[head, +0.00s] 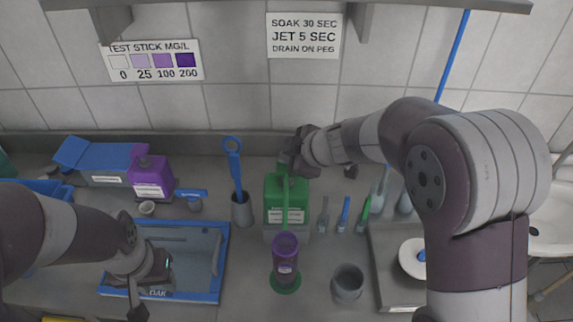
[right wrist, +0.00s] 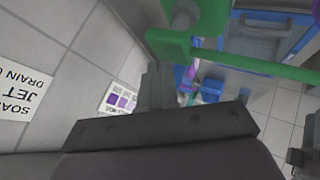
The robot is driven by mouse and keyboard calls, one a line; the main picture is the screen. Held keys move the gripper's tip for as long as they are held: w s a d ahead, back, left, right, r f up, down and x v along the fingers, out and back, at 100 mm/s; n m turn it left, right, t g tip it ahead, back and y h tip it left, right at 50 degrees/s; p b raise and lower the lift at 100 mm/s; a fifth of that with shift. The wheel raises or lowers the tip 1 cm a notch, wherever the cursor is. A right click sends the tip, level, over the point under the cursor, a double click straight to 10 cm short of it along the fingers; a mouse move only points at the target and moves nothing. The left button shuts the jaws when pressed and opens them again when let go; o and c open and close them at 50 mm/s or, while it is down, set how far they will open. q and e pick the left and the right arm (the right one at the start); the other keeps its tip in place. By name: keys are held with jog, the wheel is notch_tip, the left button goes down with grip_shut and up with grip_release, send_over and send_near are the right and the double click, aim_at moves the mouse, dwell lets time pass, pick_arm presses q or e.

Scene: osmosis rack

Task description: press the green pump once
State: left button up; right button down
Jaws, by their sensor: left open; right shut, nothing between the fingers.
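The green pump bottle (head: 275,210) stands upright at the back middle of the counter, with a white label. Its green pump head (right wrist: 200,48) and long spout (right wrist: 265,66) fill the top of the right wrist view. My right gripper (head: 288,163) is shut and empty at the pump head; contact cannot be told. Its fingers (right wrist: 158,85) show beside the head in the wrist view. A purple cup (head: 286,258) with a green base stands in front of the bottle, under the spout's end. My left gripper (head: 150,285) is open and empty over the blue-rimmed soak tray (head: 222,255).
A purple bottle (head: 152,180) and blue box (head: 105,160) stand at back left. A grey holder (head: 241,212) with a blue tool is left of the green bottle. A grey cup (head: 347,284) stands at front right. Small brushes (head: 343,215) stand right of the bottle.

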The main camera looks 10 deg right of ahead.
jog(key=shift+s+f+b, duration=0.1)
jog(key=shift+f+b, duration=0.6)
jog(key=shift+f, duration=0.3)
dwell(0.6)
dwell(0.3)
jog(key=shift+r+p, duration=1.4)
jog(key=shift+p, duration=0.15)
notch_tip(320, 180, up, 5)
jog(key=p, duration=0.5)
jog(key=shift+r+p, duration=0.1)
jog(key=shift+p, duration=0.3)
